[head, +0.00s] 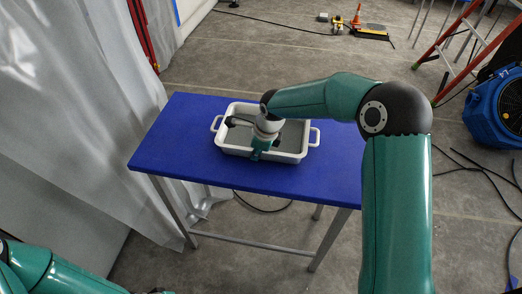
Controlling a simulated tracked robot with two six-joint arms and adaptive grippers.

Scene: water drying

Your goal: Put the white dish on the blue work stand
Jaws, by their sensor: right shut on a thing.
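The white dish (232,148), a rectangular pan with a handle at each end and a grey inside, is on the blue work stand (175,150), near the middle of its top. It looks level; whether it rests fully on the top cannot be told. My right gripper (255,153) reaches down over the dish from the right and is shut on it, at the near wall. The wrist hides the fingertips and part of the dish's inside. My left arm shows at the bottom left; its gripper is out of view.
The stand's top is clear around the dish. Pale plastic sheeting (80,110) hangs close on the left. A blue blower (496,108) and a red ladder (465,50) stand at the right. Black cables lie on the floor. An orange cone (357,15) is at the back.

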